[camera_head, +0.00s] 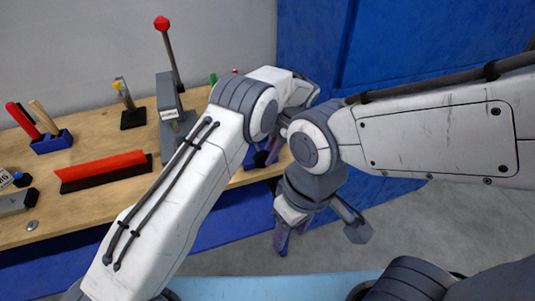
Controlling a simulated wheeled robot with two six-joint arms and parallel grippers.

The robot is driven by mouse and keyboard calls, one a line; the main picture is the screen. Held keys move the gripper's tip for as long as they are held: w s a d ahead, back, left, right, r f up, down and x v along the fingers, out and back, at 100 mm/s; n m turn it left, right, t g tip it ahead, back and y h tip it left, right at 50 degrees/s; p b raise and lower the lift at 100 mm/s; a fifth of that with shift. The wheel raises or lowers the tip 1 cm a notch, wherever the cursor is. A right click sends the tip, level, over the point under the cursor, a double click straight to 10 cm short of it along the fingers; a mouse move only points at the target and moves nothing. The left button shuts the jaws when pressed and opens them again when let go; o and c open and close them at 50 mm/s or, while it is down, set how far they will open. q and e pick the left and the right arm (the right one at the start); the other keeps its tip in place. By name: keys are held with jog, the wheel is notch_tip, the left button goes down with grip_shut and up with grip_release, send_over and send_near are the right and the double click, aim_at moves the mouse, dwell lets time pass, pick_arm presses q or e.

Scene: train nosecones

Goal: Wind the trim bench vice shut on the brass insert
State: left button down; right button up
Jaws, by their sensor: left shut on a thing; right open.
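A blue body, apparently the bench vice (253,160), stands at the right end of the wooden bench, mostly hidden behind my arms. The brass insert and the vice jaws do not show. My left arm reaches over the bench and bends down at the vice. My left gripper (275,149) is largely hidden behind the arms; it is shut at the vice, seemingly on its handle, though the grip itself is hidden. My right gripper (318,230) hangs in front of the bench's right end, over the floor, with its fingers spread wide and empty.
The wooden bench (95,215) also carries a grey press (168,100) with a red-knobbed lever, a small yellow-tipped clamp (130,115), a red-and-black bar (105,170) and a blue tool holder (52,143). A blue panel (400,40) stands behind. My two arms nearly overlap in view.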

pick_arm(q)
jog(key=shift+d+f+g+y+b, duration=0.2)
jog(key=shift+g+y+b, duration=0.1)
jog(key=shift+y+b, duration=0.45)
pick_arm(e)
jog(key=shift+f, duration=0.85)
pick_arm(q)
jog(key=c, duration=0.7)
grip_release()
jog(key=shift+r, duration=0.1)
